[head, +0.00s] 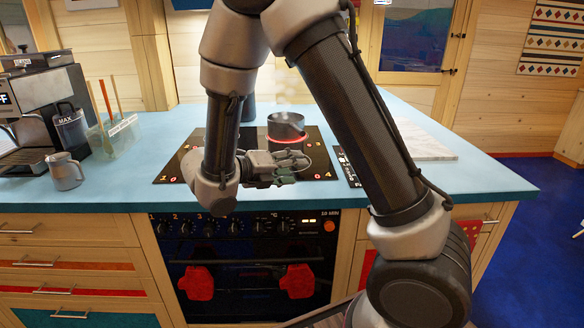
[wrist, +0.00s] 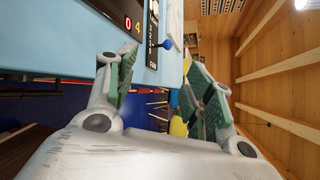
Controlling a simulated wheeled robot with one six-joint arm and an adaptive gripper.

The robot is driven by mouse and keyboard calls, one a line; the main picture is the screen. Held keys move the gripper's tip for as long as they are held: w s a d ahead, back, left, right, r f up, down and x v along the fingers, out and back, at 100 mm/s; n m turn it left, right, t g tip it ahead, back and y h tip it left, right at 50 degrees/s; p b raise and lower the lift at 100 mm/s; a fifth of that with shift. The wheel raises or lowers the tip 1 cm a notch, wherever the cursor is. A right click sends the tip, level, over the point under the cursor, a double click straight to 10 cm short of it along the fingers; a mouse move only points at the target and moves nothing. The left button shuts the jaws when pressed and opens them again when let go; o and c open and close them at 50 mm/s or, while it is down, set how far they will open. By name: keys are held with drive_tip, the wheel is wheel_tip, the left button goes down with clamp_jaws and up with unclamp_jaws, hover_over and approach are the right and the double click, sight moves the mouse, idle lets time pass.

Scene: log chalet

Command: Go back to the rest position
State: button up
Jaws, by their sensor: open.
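My gripper (head: 288,168) is in front of and above the black cooktop (head: 172,170) in the head view, pointing to the right. In the wrist view its two green-padded fingers (wrist: 160,88) stand wide apart with nothing between them. My arm arches across the middle of the head view and hides part of the counter and oven front. No held object shows.
A grey pot (head: 286,127) stands on a glowing red ring at the back of the cooktop. A coffee machine (head: 45,105), a metal jug (head: 64,171) and a clear bin (head: 118,137) are at left. A pale board (head: 420,140) lies at right.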

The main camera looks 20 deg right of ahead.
idle(0.5)
drive_tip(key=s+d+f+m+g+y, duration=0.1)
drive_tip(key=s+d+m+g+y, duration=0.2)
drive_tip(key=s+m, duration=0.5)
drive_tip(key=s+m+g+y, duration=0.3)
drive_tip(key=s+m+y, duration=0.15)
drive_tip(key=m, duration=0.75)
drive_tip(key=s+d+r+m+t+y, duration=0.2)
drive_tip(key=s+r+m+t+y, duration=0.1)
drive_tip(key=r+m, duration=0.3)
drive_tip(key=s+d+r+m+t+y, duration=0.3)
drive_tip(key=s+r+m, duration=0.3)
drive_tip(key=m, duration=0.1)
drive_tip(key=shift+d+r+m+t+y, duration=0.2)
drive_tip(key=shift+d+m+t+y, duration=0.1)
drive_tip(key=shift+d+y, duration=0.05)
